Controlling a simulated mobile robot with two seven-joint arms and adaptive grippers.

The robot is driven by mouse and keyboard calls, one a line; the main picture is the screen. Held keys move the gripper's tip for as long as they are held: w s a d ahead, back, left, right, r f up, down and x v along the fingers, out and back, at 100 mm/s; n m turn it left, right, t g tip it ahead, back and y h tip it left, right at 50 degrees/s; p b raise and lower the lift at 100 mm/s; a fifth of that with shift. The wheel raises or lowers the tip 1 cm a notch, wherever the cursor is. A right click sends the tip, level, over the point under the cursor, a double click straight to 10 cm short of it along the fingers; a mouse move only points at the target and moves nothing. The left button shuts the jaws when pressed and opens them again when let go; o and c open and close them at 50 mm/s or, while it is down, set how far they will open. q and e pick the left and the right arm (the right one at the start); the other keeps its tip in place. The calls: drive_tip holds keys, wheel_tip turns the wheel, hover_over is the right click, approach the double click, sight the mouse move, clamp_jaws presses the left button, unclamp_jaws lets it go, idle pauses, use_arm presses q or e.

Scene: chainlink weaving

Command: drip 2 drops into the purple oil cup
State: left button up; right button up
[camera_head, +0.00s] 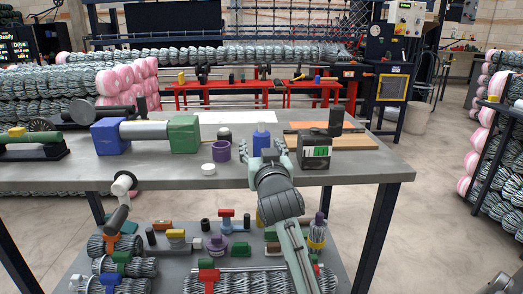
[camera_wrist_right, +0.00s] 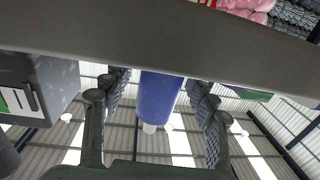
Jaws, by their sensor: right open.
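The purple oil cup (camera_head: 221,151) stands upright on the grey workbench (camera_head: 350,170), left of my right gripper. A blue bottle (camera_head: 261,141) with a pale top stands just behind my right gripper (camera_head: 268,157). In the right wrist view the blue bottle (camera_wrist_right: 160,98) shows between the two spread fingers of the right gripper (camera_wrist_right: 158,84), with gaps on both sides. The right gripper is open and holds nothing. The inside of the cup is hard to make out. My left gripper is not in view.
A white round cap (camera_head: 208,169) lies in front of the cup. A dark box with green marks (camera_head: 315,149) stands close to the right of the gripper. A blue and green block roller (camera_head: 145,131) lies at left. The lower shelf is crowded; the bench's right end is clear.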

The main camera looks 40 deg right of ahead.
drive_tip(key=shift+c, duration=0.2)
clamp_jaws()
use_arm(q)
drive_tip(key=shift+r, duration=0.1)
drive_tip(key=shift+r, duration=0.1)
use_arm(e)
drive_tip(key=shift+r, duration=0.15)
